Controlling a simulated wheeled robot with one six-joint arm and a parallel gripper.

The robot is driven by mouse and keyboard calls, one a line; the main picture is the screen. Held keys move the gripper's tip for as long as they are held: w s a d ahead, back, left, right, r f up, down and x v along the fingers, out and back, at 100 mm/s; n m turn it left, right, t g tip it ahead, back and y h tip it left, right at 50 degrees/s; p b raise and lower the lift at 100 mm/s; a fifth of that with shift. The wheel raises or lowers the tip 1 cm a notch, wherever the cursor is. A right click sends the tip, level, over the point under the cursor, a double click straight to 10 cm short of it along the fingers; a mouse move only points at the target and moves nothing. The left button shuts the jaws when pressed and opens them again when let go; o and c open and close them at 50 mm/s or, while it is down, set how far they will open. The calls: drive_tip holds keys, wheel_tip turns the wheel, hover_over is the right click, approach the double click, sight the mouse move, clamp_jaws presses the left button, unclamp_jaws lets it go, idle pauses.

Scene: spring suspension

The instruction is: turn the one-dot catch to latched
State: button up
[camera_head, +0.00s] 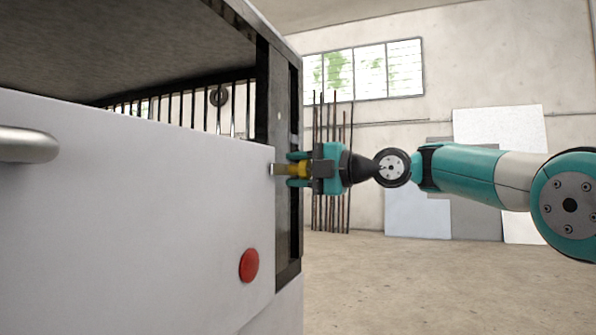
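A yellow catch (297,170) with a short metal tongue (279,169) sits at the upper right edge of a white panel (130,215). The tongue points left and lies roughly level against the panel's edge. No dot mark can be made out on the catch. My gripper (296,169) reaches in from the right. Its teal fingers lie one above and one below the yellow part, very close to it. Whether they press on it or leave a small gap cannot be told. The fingers hide part of the catch.
A red round button (249,265) is low on the white panel, and a metal handle (28,145) is at its left. A dark upright frame post (285,130) stands behind the catch. Thin rods (330,205) and leaning boards (500,135) are by the far wall. The floor at right is clear.

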drive_tip(key=o, duration=0.4)
drive_tip(key=shift+o, duration=0.2)
drive_tip(key=p+v, duration=0.1)
drive_tip(key=v, duration=1.6)
drive_tip(key=shift+d+p, duration=0.2)
drive_tip(key=shift+p, duration=0.2)
drive_tip(key=shift+s+f, duration=0.1)
drive_tip(key=shift+s, duration=0.05)
